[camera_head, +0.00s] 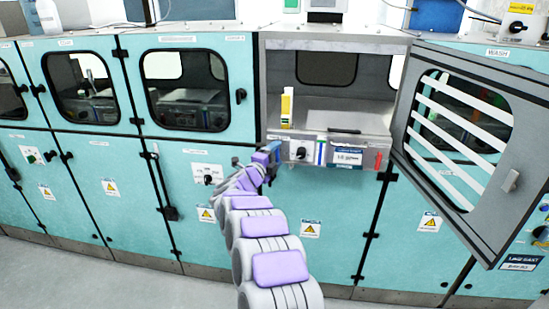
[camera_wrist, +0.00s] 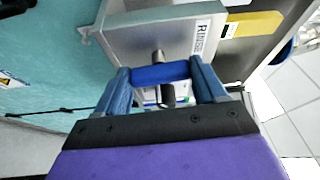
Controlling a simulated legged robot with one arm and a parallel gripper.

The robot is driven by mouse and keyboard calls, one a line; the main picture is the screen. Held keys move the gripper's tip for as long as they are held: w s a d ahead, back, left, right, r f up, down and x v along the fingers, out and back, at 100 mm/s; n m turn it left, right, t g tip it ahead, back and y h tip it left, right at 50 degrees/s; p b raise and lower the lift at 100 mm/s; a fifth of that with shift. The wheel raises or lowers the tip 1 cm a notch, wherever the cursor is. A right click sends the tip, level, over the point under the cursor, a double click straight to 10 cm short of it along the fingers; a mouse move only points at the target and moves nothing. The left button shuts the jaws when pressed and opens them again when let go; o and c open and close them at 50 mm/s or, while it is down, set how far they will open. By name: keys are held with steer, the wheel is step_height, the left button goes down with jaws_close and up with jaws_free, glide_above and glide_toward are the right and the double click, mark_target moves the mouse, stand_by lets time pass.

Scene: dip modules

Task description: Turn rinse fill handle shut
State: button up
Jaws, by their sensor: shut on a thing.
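My gripper (camera_wrist: 163,76) shows in the wrist view with its two blue-grey fingers on either side of a blue handle (camera_wrist: 161,73). It is shut on this handle, across its length. A short metal stem (camera_wrist: 158,56) runs from the handle to a grey panel labelled RINSE (camera_wrist: 199,39). A dark stub (camera_wrist: 168,93) shows below the handle, between the fingers. In the head view my gripper (camera_head: 271,153) is at the left end of the control panel (camera_head: 312,152) under the open bay. There the handle is too small and covered to make out.
The bay door (camera_head: 452,140) stands open at the right. A yellow and white item (camera_head: 287,107) stands at the bay's left front. Shut teal cabinets (camera_head: 190,85) line the left side. A white wall panel with a black knob (camera_head: 207,174) is left of my gripper.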

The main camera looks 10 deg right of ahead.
steer(key=shift+d+f+m+g, duration=0.1)
steer(key=shift+f+m+g, duration=0.1)
steer(key=shift+m+g, duration=0.15)
stand_by(0.3)
steer(key=o, duration=1)
steer(key=shift+o, duration=0.2)
steer(key=shift+r, duration=0.1)
steer(key=shift+s+a, duration=0.3)
steer(key=shift+a, duration=0.1)
steer(key=p+v, duration=0.2)
steer(key=v, duration=1.4)
steer(key=shift+s+f, duration=0.2)
steer(key=shift+s, duration=0.1)
